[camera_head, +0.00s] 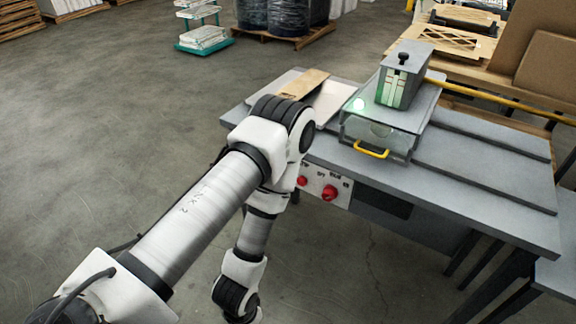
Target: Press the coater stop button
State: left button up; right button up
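A light control panel (317,187) is set on the front side of the grey machine table. It carries a small red button (302,181) at its left and a larger red knob or button (330,193) to the right. Small labels sit above them, too small to read surely, so I cannot tell which is the stop button. My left arm comes in from the lower left, bends in front of the table and hangs down left of the panel. Its wrist is near the bottom edge, apart from the panel. Neither gripper is in view.
The grey table (470,203) bears a clear-sided box (372,135) with a yellow handle (371,153), a lit green lamp and a grey unit (404,75) on top. A cardboard piece (304,83) lies behind my elbow. Floor in front of the panel is clear.

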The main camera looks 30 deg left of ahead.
aim_at(301, 181)
jog(key=i+j+u, duration=0.1)
jog(key=u, duration=0.9)
